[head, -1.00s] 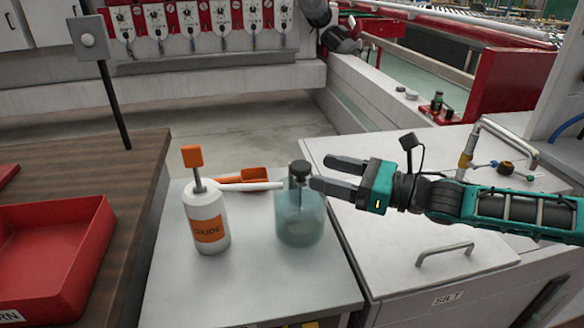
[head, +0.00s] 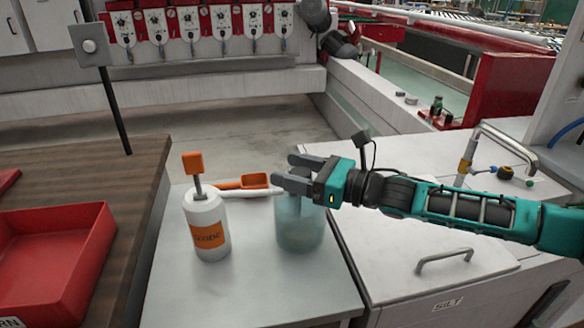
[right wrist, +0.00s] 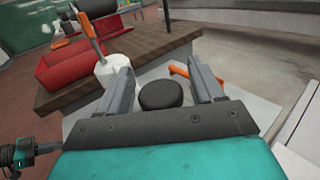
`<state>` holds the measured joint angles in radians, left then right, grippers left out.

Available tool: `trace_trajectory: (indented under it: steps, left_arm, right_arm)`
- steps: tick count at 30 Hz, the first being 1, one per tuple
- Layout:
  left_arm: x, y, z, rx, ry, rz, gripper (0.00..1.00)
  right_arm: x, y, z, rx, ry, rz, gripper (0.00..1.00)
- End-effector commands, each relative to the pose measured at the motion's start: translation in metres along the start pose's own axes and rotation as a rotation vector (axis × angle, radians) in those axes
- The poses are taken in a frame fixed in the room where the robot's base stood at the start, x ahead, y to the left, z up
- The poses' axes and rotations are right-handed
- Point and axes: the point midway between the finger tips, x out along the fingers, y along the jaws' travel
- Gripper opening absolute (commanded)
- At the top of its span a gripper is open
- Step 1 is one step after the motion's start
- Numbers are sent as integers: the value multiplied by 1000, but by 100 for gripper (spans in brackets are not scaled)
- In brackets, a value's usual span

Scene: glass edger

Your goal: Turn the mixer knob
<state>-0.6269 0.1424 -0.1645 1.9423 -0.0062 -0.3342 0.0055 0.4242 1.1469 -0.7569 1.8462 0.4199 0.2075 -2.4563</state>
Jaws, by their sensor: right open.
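The mixer is a translucent blue-green jar (head: 300,228) on the pale side table. Its black round knob (right wrist: 161,95) shows in the right wrist view between my right gripper's two fingers, nearer the palm than the tips. In the head view the knob is hidden behind the gripper. My right gripper (head: 283,171) is open at the jar's top, with its fingers pointing left. Gaps show on both sides of the knob in the wrist view; I cannot tell whether anything touches.
An orange scoop (head: 240,183) lies behind. A red bin (head: 60,250) sits on the wooden bench at left. The white SILT cabinet (head: 420,235) stands at right. The table front is clear.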

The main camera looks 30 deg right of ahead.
Motion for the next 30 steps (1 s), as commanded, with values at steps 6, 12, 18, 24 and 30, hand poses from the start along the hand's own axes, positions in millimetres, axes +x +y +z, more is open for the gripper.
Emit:
trace_trajectory:
  steps: [6, 12, 18, 24, 30]
  left_arm:
    - [-1, 0, 1, 0, -4, -1, 0]
    - [-1, -1, 2, 0, -5, -2, 0]
    - [0, -1, 2, 1, -6, -2, 0]
    - [0, -1, 2, 1, -6, -3, 0]
    - [0, -2, 1, 1, -5, -3, 0]
  right_arm:
    - [5, 0, 0, -1, 1, 1, 67]
    - [5, 0, 0, -1, 1, 1, 67]
    - [4, 0, 0, 0, 1, 1, 48]
    - [4, 0, 0, 0, 1, 1, 28]
    - [4, 0, 0, 1, 1, 0, 17]
